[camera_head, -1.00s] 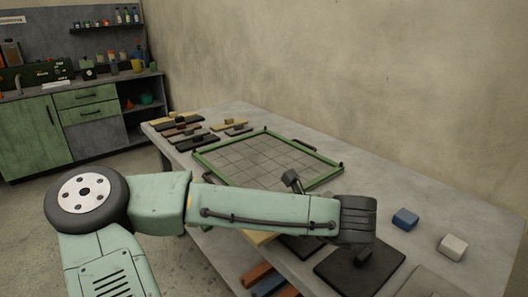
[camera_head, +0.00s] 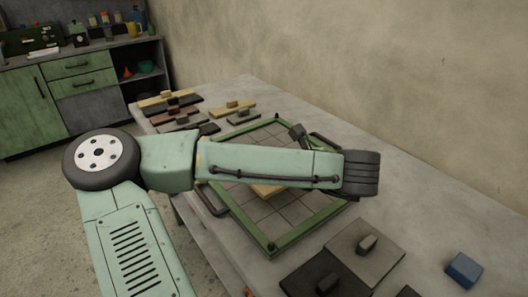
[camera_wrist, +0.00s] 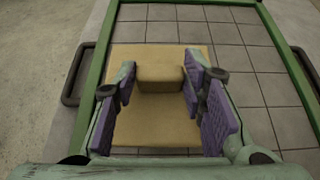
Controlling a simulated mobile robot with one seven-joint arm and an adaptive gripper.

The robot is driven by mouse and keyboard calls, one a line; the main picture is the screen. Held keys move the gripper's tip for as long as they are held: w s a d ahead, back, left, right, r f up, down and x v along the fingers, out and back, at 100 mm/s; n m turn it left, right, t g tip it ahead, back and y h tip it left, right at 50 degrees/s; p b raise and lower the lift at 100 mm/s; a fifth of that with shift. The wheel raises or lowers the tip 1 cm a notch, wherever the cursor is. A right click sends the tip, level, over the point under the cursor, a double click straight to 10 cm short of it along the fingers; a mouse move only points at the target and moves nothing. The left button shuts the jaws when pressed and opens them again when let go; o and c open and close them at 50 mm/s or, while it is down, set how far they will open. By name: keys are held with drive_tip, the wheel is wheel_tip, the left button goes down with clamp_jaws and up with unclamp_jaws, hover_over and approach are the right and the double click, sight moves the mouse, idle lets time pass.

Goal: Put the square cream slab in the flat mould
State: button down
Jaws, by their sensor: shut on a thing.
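The square cream slab (camera_wrist: 158,124) has a block handle on top, and my gripper (camera_wrist: 160,80) is shut on that handle, with a purple pad on each side. In the head view, part of the slab (camera_head: 267,190) shows below my forearm, and my fingers are hidden. The flat mould is a green frame (camera_head: 306,236) around a grey gridded floor, and it also shows in the wrist view (camera_wrist: 284,64). The slab is over this floor, inside the frame's outline, near its left side in the wrist view. I cannot tell whether it touches the floor.
A grey slab (camera_head: 376,266) and a black slab (camera_head: 300,284), both with handles, lie near the mould's front side. A blue block (camera_head: 464,269) is at the right. Several bars and slabs (camera_head: 176,113) lie at the table's far left end. A wall runs behind.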

drive_tip(key=w+a, duration=0.1)
drive_tip(key=w, duration=0.3)
drive_tip(key=w+a, duration=0.2)
drive_tip(key=w, duration=0.2)
drive_tip(key=w+a+f, duration=0.1)
drive_tip(key=w+a, duration=0.1)
drive_tip(key=w, duration=0.3)
drive_tip(key=shift+w+a+f, duration=0.15)
drive_tip(key=shift+w+f, duration=0.1)
drive_tip(key=shift+f, duration=0.1)
drive_tip(key=shift+f+p, duration=0.4)
drive_tip(key=shift+f, duration=1.15)
drive_tip(key=shift+f, duration=0.1)
drive_tip(key=shift+f, duration=0.15)
drive_tip(key=c, duration=1)
unclamp_jaws()
